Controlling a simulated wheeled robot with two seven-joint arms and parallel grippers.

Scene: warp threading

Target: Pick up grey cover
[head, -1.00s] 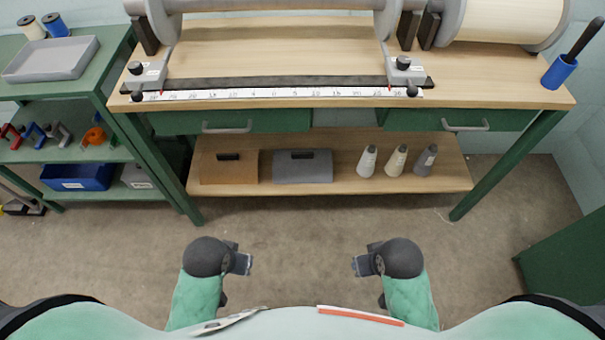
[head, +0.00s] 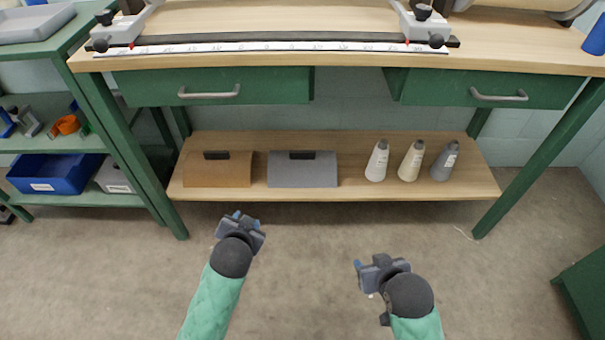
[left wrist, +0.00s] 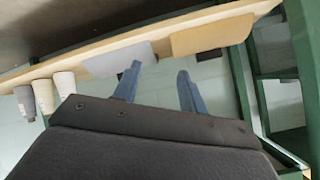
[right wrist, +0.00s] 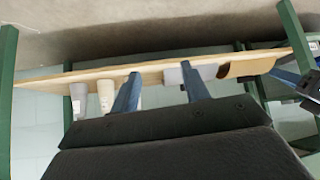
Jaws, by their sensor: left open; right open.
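The grey cover (head: 303,172) lies on the lower wooden shelf of the bench, with a black handle on its back edge. It also shows in the left wrist view (left wrist: 118,59) and in the right wrist view (right wrist: 190,74). My left gripper (head: 241,222) is open and empty, in front of the shelf, nearer and to the left of the cover. My right gripper (head: 366,268) is open and empty, lower and to the right of the cover. Neither gripper touches it.
A brown cover (head: 217,170) lies left of the grey one on the shelf (head: 350,190). Several yarn cones, including a white one (head: 377,160), stand to its right. Drawers (head: 212,98) and the bench top overhang the shelf. A green rack (head: 100,140) stands at left.

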